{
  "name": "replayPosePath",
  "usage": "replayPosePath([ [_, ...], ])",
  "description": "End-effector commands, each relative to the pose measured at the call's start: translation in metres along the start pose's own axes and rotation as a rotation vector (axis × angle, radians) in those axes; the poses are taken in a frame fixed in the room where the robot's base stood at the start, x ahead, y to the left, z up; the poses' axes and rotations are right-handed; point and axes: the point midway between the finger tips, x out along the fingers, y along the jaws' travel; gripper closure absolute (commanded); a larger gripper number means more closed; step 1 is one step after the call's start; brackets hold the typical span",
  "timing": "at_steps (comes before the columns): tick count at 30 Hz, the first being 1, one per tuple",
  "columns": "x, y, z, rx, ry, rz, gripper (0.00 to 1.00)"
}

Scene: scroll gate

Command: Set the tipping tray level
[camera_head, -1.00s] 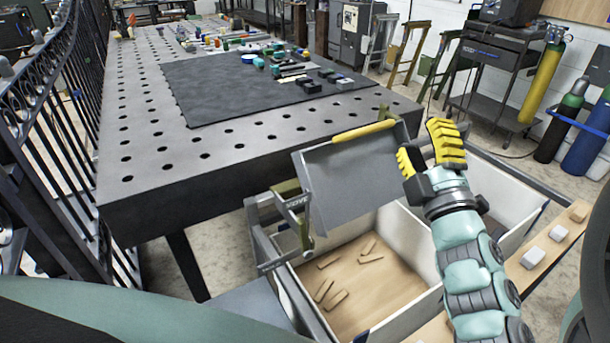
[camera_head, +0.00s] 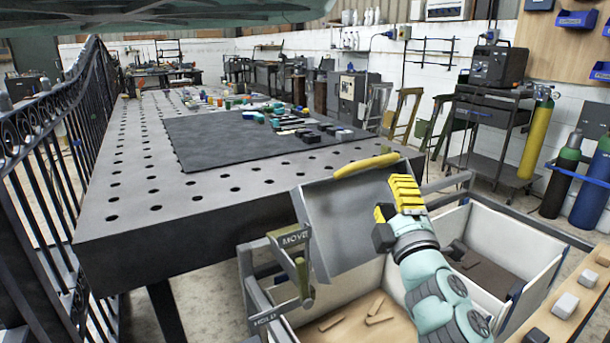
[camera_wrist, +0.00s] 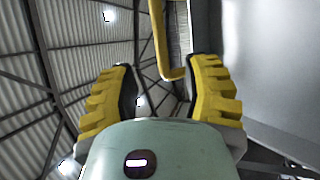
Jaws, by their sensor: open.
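The tipping tray (camera_head: 335,225) is a grey pan with a yellow handle (camera_head: 366,166) along its upper edge. It stands steeply tilted above the bins in the head view. My gripper (camera_head: 388,197) is open and empty, just right of the tray and below the right end of the handle; it overlaps the tray's right side in the picture. In the wrist view, my yellow fingers (camera_wrist: 160,88) are spread apart. The grey tray (camera_wrist: 275,65) fills the right side there. Contact with the tray cannot be told.
Below are a bin with wooden pieces (camera_head: 372,318) and a right bin with a dark floor (camera_head: 500,277). A perforated table (camera_head: 130,215) lies behind, a black fence (camera_head: 50,170) at left.

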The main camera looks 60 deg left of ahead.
Motion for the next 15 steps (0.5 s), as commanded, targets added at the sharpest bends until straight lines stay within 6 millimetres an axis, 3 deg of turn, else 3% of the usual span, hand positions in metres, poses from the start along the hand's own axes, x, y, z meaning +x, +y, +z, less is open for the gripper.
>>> replayPosePath([
  [15,0.081,0.002,-0.003,0.003,0.006,0.003,0.52],
])
